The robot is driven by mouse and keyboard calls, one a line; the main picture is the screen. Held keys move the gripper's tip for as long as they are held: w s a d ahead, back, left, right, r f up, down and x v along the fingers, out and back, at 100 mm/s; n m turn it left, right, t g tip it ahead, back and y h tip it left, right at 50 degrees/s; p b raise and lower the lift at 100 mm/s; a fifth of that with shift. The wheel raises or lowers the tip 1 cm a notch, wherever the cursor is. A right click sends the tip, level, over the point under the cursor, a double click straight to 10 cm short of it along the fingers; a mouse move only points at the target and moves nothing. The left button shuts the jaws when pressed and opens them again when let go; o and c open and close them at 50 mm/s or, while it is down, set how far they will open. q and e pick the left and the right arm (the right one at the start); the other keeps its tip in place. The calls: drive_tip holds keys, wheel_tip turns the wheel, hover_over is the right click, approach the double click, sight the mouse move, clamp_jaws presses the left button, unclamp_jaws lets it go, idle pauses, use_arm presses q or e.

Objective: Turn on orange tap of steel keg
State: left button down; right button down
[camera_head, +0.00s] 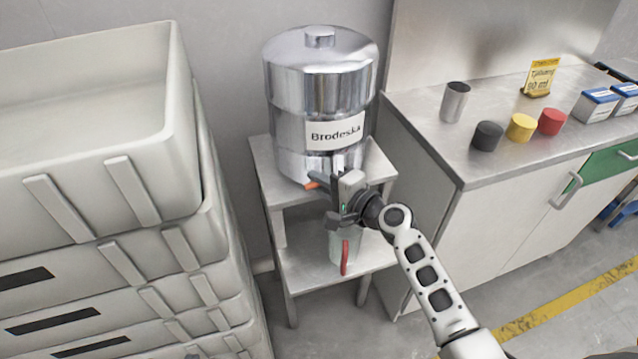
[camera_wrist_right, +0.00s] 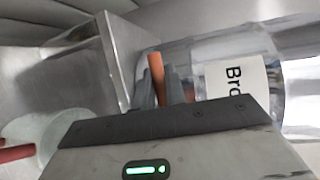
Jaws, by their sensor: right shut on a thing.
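The steel keg (camera_head: 300,85) with a "Brodeska" label stands upright on the top shelf of a small metal stand. Its orange tap (camera_head: 312,185) shows at the keg's lower front, partly hidden by my right gripper (camera_head: 322,178). In the right wrist view the orange tap (camera_wrist_right: 156,78) sticks up between the two dark fingers of my right gripper (camera_wrist_right: 166,90), which is shut on it. The keg also shows there, tilted, at the right (camera_wrist_right: 235,50). My left gripper is not in view.
A pale container with a red handle (camera_head: 345,257) stands on the stand's lower shelf, below the tap. Stacked grey crates (camera_head: 95,150) rise close on the left. A counter (camera_head: 450,150) with a steel cup and coloured lids stands on the right.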

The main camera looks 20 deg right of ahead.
drive_tip(key=shift+s+d+f+n+g+y+b, duration=0.1)
drive_tip(key=shift+s+f+n+g+y+b, duration=0.2)
drive_tip(key=shift+n+g+y+b, duration=0.5)
use_arm(q)
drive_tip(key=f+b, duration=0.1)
drive_tip(key=b, duration=0.1)
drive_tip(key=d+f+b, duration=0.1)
drive_tip(key=b, duration=0.1)
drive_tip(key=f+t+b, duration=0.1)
drive_tip(key=b, duration=0.2)
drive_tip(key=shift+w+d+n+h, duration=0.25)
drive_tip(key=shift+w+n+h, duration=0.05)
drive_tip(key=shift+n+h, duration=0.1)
use_arm(e)
drive_tip(key=n+g+y, duration=0.1)
drive_tip(key=s+n+g+y, duration=0.2)
drive_tip(key=n+y, duration=0.1)
drive_tip(key=shift+d+r+g, duration=0.2)
drive_tip(key=shift+d+g, duration=0.15)
drive_tip(key=shift+g, duration=0.05)
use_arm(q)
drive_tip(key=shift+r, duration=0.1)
use_arm(e)
drive_tip(key=shift+r, duration=0.1)
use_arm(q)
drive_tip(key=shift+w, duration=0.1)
use_arm(e)
drive_tip(key=c, duration=1.5)
unclamp_jaws()
drive_tip(key=shift+o, duration=0.2)
